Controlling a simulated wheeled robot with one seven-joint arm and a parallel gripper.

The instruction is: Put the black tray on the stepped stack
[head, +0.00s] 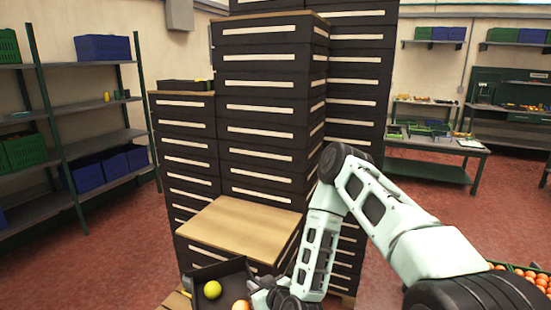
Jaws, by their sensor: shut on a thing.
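The black tray (234,267) is at the bottom centre of the head view, low in front of the stepped stack. A yellow-green fruit (212,290) lies in it, and an orange-toned fruit (240,306) shows at the picture's lower edge. My gripper (257,289) is at the tray's right side and shut on it; its fingertips are hard to make out. The stepped stack (269,133) is made of dark drawer units with pale label strips. Its low front step has a bare wooden top (240,226), just behind and above the tray.
A dark, shallow tray-like thing (184,85) sits on the stack's left step. Shelves with green and blue crates (102,48) stand at the left. A workbench (434,145) is at the back right. Crates of oranges (535,275) are at the lower right, beyond my arm.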

